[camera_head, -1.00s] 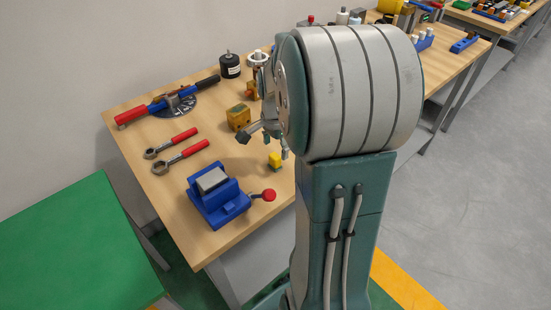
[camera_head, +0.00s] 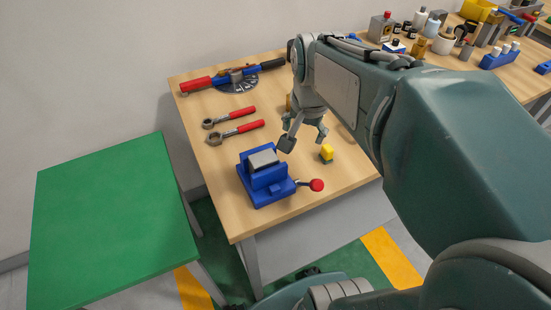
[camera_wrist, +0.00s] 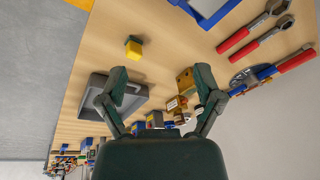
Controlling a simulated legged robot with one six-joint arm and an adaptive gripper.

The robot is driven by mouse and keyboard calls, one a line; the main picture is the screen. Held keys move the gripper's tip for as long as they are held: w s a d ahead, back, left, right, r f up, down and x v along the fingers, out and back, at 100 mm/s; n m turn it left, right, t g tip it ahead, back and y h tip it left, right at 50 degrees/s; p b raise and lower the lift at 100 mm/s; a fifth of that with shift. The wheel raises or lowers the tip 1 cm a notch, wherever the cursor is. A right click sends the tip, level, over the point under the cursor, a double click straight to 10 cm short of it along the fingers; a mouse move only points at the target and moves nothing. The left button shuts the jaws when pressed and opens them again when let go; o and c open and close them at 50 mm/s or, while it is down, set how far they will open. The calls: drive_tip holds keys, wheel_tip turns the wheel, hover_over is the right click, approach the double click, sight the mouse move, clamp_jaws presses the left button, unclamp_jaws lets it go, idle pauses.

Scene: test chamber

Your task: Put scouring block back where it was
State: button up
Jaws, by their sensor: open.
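The scouring block appears to be the small yellow block with a dark green base (camera_head: 326,153), standing on the wooden workbench (camera_head: 222,165) to the right of the blue vise (camera_head: 266,188). It also shows in the wrist view, upper left (camera_wrist: 133,48). My gripper (camera_head: 304,140) hangs above the bench, just left of and behind the block in the head view. Its fingers are spread and empty. In the wrist view, the block is beyond the left fingertip of my gripper (camera_wrist: 162,82), apart from it.
The vise holds a grey block (camera_head: 263,158); its red-knobbed handle (camera_head: 316,185) sticks out rightward. Two red-handled wrenches (camera_head: 236,132) and a large red-handled tool (camera_head: 232,78) lie behind. A grey tray (camera_wrist: 97,88) shows in the wrist view. A green table (camera_head: 108,215) stands left.

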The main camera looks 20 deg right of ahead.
drive_tip(key=s+a+r+n+t, duration=0.1)
drive_tip(key=s+a+n+t, duration=0.2)
drive_tip(key=s+a+n, duration=0.5)
drive_tip(key=shift+s+a+n+y, duration=0.25)
drive_tip(key=shift+a+n+y, duration=0.25)
drive_tip(key=shift+n, duration=0.4)
drive_tip(key=shift+a, duration=0.15)
